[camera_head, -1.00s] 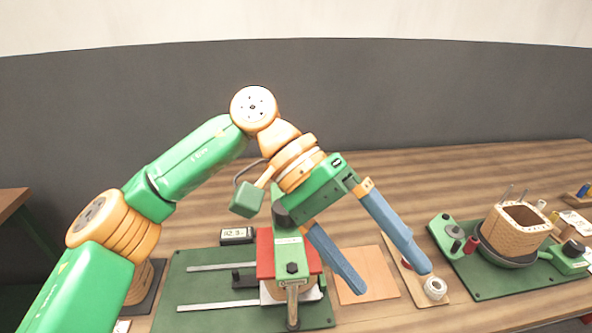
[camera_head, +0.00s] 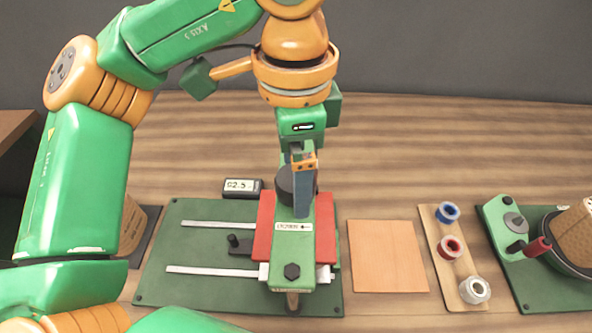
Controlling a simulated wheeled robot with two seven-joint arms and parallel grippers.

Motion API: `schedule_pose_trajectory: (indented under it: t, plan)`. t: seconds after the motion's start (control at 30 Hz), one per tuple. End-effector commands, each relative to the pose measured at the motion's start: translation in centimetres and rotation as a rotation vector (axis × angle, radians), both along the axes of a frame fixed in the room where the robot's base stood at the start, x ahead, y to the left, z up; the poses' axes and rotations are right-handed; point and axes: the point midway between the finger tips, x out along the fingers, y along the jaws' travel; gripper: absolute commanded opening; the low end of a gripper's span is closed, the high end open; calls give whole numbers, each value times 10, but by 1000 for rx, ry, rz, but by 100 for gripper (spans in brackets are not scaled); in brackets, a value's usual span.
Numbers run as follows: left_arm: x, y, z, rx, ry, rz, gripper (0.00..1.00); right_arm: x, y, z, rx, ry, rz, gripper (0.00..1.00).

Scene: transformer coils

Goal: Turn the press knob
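The press (camera_head: 319,250) has a green top arm, red side parts and a hex bolt at its near end. It stands on a green base plate (camera_head: 200,285). A dark round knob (camera_head: 284,184) sits at the far end of its top arm, partly hidden by my gripper. My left gripper (camera_head: 302,212) points down from above, with a blue finger in front of the knob. The fingers line up edge-on, so their gap is hidden, and I cannot tell whether they touch the knob. My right gripper is not in view.
A small display box (camera_head: 242,188) stands behind the base plate. A bare wooden board (camera_head: 387,256) lies right of the press. A wooden strip (camera_head: 430,232) holds blue, red and white spools. Another green base (camera_head: 540,290) with a winder is at far right.

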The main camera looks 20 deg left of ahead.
Motion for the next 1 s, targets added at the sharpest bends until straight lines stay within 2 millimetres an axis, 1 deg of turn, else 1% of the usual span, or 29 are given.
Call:
schedule_pose_trajectory:
  t: [0.13,0.17,0.2,0.27,0.3,0.37,0.4,0.43,0.47,0.77,1.0]
  plan:
    - [0,0,1,0,1,1,94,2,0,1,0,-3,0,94]
    - [0,0,1,0,1,1,86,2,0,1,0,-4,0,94]
    - [0,0,1,0,1,1,75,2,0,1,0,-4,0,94]
    - [0,0,1,0,1,1,59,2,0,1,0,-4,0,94]
    - [0,0,1,0,1,1,48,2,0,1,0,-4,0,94]
    - [0,0,1,-1,2,0,32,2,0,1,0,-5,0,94]
    - [0,0,1,-1,2,0,21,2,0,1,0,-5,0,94]
    - [0,0,1,-1,2,0,13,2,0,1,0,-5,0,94]
    - [0,0,1,-1,2,0,9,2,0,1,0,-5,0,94]
    - [0,0,1,1,3,51,8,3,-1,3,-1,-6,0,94]
    - [0,0,1,4,4,210,8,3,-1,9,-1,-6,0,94]
